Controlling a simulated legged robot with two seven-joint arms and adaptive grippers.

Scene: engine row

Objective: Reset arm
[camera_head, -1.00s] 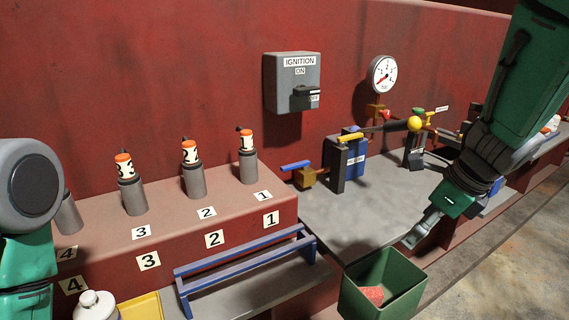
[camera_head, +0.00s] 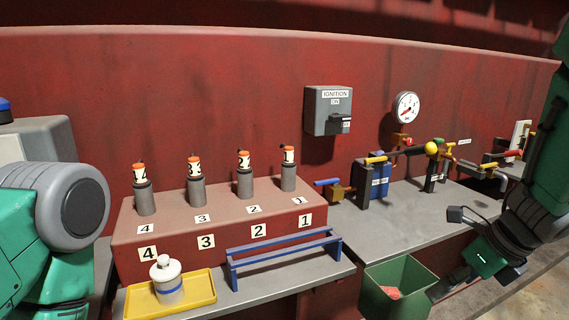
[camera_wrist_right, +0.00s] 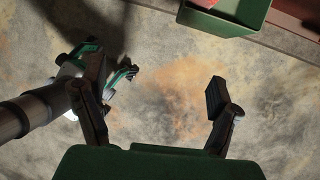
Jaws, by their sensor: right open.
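My right arm comes in at the right edge of the head view. Its gripper (camera_head: 448,252) hangs beside and above the right side of the green bin (camera_head: 400,270), with its jaws apart. In the right wrist view the same gripper (camera_wrist_right: 157,105) is open and empty, with only bare floor showing between its fingers. Part of my left arm shows at the left of the head view, but its gripper is out of sight.
The green bin holds a red piece (camera_head: 391,292). A grey bench (camera_head: 400,228) carries valves and levers. A blue rack (camera_head: 285,250), a yellow tray (camera_head: 200,292) with a white bottle (camera_head: 166,278), and numbered orange-topped plugs stand to the left. The ignition box (camera_head: 328,110) is on the red wall.

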